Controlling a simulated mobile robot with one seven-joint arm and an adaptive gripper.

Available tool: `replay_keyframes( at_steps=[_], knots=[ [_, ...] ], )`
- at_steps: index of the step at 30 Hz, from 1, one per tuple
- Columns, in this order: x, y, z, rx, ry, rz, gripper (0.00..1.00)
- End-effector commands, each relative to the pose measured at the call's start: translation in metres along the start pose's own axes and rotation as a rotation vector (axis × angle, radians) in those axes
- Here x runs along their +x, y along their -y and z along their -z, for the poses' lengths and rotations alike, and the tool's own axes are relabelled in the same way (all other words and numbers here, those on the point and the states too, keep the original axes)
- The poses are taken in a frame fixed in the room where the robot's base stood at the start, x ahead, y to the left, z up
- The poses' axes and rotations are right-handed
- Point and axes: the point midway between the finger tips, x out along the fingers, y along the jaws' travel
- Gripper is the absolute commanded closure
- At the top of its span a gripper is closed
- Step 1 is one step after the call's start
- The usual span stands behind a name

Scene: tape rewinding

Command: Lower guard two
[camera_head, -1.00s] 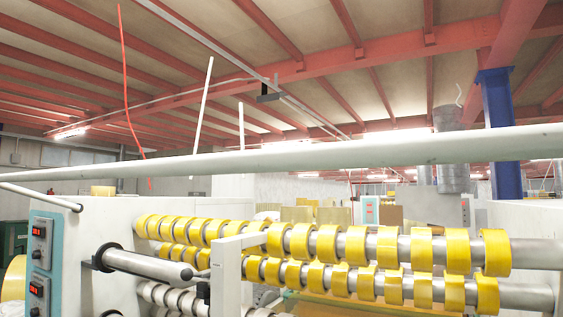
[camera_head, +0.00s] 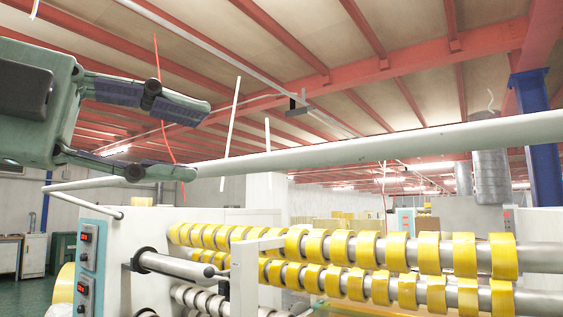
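The guard is a long pale grey bar (camera_head: 400,142) that crosses the view above the machine, running from the left edge area to the upper right. It stands raised over the yellow tape rolls (camera_head: 340,248). A short bent arm (camera_head: 85,204) joins its left end to the machine's side panel. My gripper (camera_head: 203,142) is at the upper left, pointing right. Its two dark-padded fingers are spread apart with nothing held. In the picture the bar passes behind the lower finger; I cannot tell whether they touch.
Two shafts with several yellow rolls run across the machine below the bar. A control panel (camera_head: 88,262) with red displays is at the left. A dark-ended roller (camera_head: 172,264) sticks out beside it. A blue column (camera_head: 540,140) stands at the right.

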Motion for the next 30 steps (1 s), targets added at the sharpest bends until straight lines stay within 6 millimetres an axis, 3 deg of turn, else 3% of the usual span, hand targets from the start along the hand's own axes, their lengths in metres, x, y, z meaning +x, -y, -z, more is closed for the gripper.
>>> replay_keyframes(
  at_steps=[5, 18, 30],
  knots=[
    [0.018, 0.000, -0.001, -0.006, 0.002, -0.009, 0.62],
    [0.094, 0.001, 0.000, -0.005, 0.000, -0.006, 0.62],
    [0.107, -0.001, -0.001, -0.004, 0.002, -0.004, 0.62]
  ],
)
